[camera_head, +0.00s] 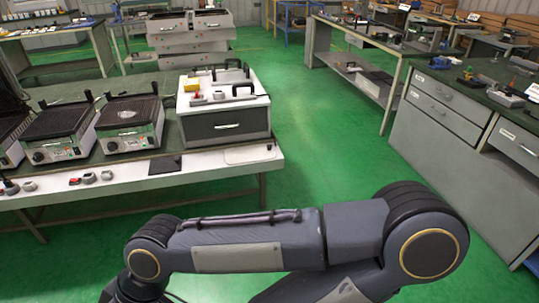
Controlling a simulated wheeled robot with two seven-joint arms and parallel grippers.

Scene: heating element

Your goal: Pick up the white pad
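A thin, flat white pad (250,154) with rounded corners appears to lie on the white front strip of the left workbench, near its right end. It is hard to tell apart from the strip, as both are pale. One of my arms crosses the bottom of the head view, below and in front of the bench. Its visible links are apart from the pad in the picture. Neither gripper's fingers show in this view.
A dark square pad (165,165) lies left of the white pad. Behind are a grey-white box unit (226,122) with handles and several ribbed-top heating appliances (131,122). Small knobs (89,178) sit at the left. Green floor (320,130) is clear between the benches; grey drawers (445,112) stand right.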

